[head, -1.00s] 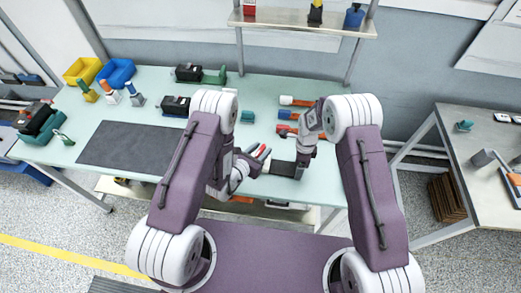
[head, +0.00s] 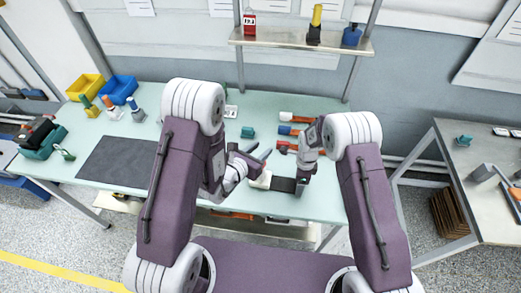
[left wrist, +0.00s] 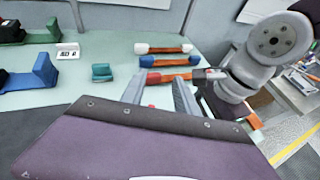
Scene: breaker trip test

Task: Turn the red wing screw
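My left gripper (head: 260,150) is open, its two fingers apart over the front of the table. The fingers also show in the left wrist view (left wrist: 158,82). A small red spot (left wrist: 151,105) shows between them there; I cannot tell whether it is the red wing screw. Below the left gripper in the head view is a pale block (head: 262,180), beside a dark block (head: 283,184). My right gripper (head: 302,180) is at the dark block's right end; whether it is shut on it is unclear. No wing shape is clearly visible.
A dark mat (head: 118,161) lies left. A shelf (head: 300,44) hangs above the back.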

